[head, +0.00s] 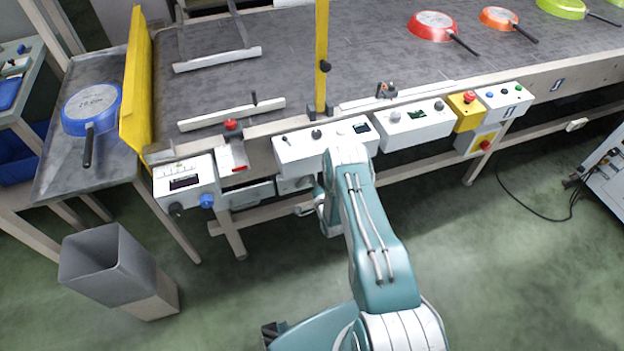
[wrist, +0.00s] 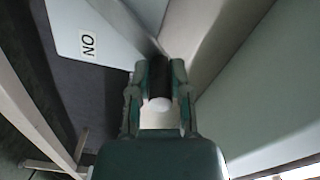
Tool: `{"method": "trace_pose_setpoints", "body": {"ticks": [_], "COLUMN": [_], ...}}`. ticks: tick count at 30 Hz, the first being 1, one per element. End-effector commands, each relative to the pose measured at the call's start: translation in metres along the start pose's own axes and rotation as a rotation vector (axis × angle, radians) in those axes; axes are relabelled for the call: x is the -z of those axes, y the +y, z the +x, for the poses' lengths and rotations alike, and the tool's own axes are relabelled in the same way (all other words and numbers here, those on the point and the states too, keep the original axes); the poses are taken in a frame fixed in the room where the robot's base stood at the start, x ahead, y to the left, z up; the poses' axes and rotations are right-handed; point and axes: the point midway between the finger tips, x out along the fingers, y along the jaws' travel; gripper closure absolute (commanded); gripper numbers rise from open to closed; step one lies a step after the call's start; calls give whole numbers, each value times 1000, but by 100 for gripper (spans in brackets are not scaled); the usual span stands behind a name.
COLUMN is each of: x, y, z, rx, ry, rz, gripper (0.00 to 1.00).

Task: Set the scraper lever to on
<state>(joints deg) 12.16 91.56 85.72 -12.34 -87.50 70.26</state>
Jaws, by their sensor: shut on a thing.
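In the wrist view my gripper (wrist: 158,68) is shut on a part that I take for the scraper lever. A pale rounded end (wrist: 160,104) shows between the fingers, with a dark part beyond it. A white label with the letters O and N (wrist: 88,44) is on a pale plate to the left of the fingers. In the head view my wrist reaches below the conveyor's front edge, and my arm hides most of the gripper and the lever there.
A control box (head: 300,150) sits just above my wrist on the conveyor front. Another box (head: 185,184) with a blue knob is to the left. A grey bin (head: 105,262) stands on the floor at left. Pans, including a red one (head: 431,26), lie on the belt.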

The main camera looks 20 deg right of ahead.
Motion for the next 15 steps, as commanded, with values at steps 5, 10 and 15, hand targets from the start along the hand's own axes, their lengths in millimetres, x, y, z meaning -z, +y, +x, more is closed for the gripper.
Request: {"method": "trace_pose_setpoints", "body": {"ticks": [5, 10, 15], "x": [1, 2, 1], "y": [2, 2, 1], "z": [0, 0, 0], "rx": [-7, -7, -5], "ry": [3, 4, 3], "rz": [0, -1, -1], "gripper": [100, 40, 40]}}
